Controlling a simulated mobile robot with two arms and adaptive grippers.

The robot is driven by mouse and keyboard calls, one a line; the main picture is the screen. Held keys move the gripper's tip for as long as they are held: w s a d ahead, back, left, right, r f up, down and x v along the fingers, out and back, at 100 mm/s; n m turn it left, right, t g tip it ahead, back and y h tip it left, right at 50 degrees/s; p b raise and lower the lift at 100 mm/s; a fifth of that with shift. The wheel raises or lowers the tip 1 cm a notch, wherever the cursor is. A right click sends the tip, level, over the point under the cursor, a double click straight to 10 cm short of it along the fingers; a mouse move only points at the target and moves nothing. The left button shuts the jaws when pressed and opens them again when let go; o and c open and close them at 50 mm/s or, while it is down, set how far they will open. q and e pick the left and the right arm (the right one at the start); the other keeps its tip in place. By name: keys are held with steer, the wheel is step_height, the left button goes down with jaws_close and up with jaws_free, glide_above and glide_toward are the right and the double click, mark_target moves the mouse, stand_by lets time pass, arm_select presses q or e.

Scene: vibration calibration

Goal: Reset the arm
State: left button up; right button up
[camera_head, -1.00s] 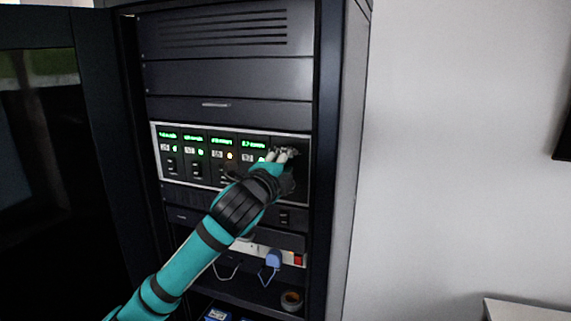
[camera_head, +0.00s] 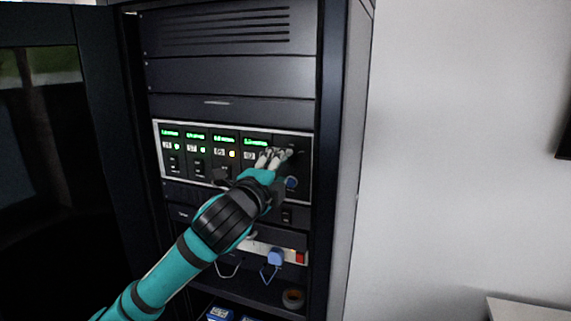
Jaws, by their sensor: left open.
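My left gripper (camera_head: 273,157) is at the right end of the instrument panel (camera_head: 209,185), in front of its rightmost module. The left arm comes in from the lower left. The fingers are small and partly seen against the dark panel; they look empty. I cannot tell whether they touch the panel. My wrist hides the lower part of the right module. My right gripper is not in view.
The panel sits in a dark rack cabinet (camera_head: 230,75) with its door (camera_head: 40,150) open at the left. Below are a power strip (camera_head: 289,254) with a blue plug (camera_head: 275,257) and a tape roll (camera_head: 293,299).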

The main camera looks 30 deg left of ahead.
arm_select(q)
steer(key=v, duration=0.2)
steer(key=shift+s+d, duration=0.1)
steer(key=shift+s, duration=0.25)
